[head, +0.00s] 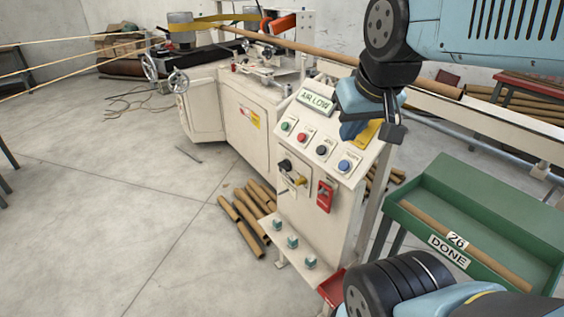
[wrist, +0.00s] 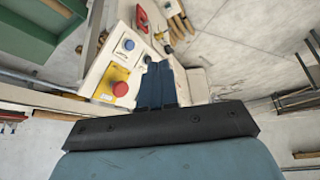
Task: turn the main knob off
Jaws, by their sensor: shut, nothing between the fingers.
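The cream control console (head: 345,215) stands in the middle of the head view. On its upper front face are a black knob (head: 285,165) and a yellow-handled knob (head: 299,180); I cannot read which is labelled main. My gripper (head: 352,130) is above the console's sloped panel, up and right of these knobs and apart from them. In the wrist view my gripper (wrist: 158,68) has its two blue fingers pressed together and empty, in front of the panel. The fingers partly hide the panel there.
The sloped panel has green, red, black and blue controls (head: 344,165) and an "AIR LOW" sign (head: 316,100). A red emergency button (wrist: 120,88) sits beside my fingers. A red switch (head: 325,195) is on the front. A green "DONE" tray (head: 480,195) stands right; cardboard tubes (head: 250,212) lie left.

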